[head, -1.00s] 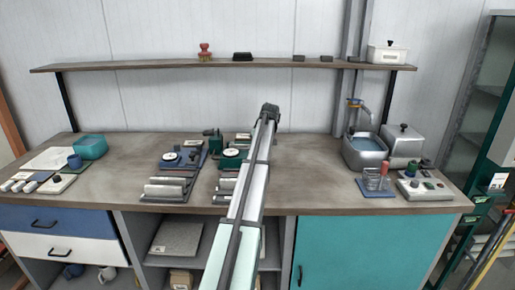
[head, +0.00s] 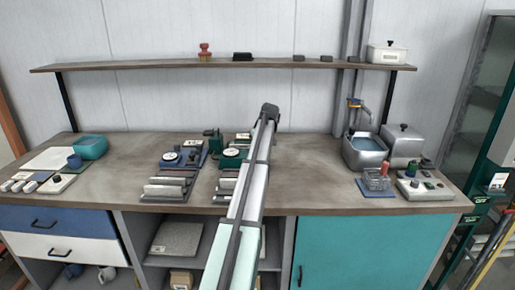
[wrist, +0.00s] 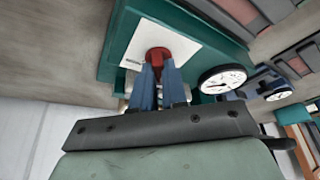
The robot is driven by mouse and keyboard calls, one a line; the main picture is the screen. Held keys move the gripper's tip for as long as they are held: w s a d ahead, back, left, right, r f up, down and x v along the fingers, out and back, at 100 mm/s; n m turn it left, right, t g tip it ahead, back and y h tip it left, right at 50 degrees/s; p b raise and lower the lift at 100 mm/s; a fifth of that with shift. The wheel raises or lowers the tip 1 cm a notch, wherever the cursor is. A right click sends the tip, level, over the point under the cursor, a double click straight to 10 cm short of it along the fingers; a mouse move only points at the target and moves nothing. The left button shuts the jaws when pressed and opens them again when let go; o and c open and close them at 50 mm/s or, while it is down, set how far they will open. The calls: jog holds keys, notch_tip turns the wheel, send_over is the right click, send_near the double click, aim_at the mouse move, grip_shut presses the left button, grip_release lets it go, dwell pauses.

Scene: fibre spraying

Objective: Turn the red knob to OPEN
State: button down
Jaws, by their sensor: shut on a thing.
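The red knob (wrist: 157,53) sits on a white plate (wrist: 185,40) on a teal device (wrist: 113,48) in the wrist view. My gripper (wrist: 158,68) has its two blue fingers closed around the knob, one on each side. Small print beside the knob is too small to read. A round white dial (wrist: 222,79) sits beside the plate. In the head view the teal device with its dial (head: 232,153) shows left of my arm; the knob and my fingertips are hidden behind the arm.
A similar blue device with a dial (head: 171,157) stands to the left. The bench (head: 310,175) is clear between my arm and the sink.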

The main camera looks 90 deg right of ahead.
jog(key=shift+m, duration=0.3)
jog(key=m, duration=0.1)
jog(key=m+g, duration=0.1)
jog(key=shift+w+a+m+h, duration=0.15)
jog(key=shift+m+h, duration=0.25)
jog(key=m+g, duration=0.1)
jog(key=m, duration=0.3)
jog(key=shift+w+m+g, duration=0.1)
jog(key=shift+m+g, duration=0.2)
jog(key=shift+g, duration=0.1)
jog(key=m+g, duration=0.1)
jog(key=m, duration=0.2)
jog(key=shift+w+m, duration=0.1)
jog(key=shift+m, duration=0.2)
jog(key=shift+w+m+g+y, duration=0.15)
jog(key=shift+m+g, duration=0.3)
jog(key=shift+m, duration=0.65)
jog(key=shift+s+m+g+y, duration=0.1)
jog(key=shift+m+g+y, duration=0.25)
jog(key=shift+m, duration=0.75)
jog(key=c, duration=1.2)
grip_release()
jog(key=shift+o, duration=0.2)
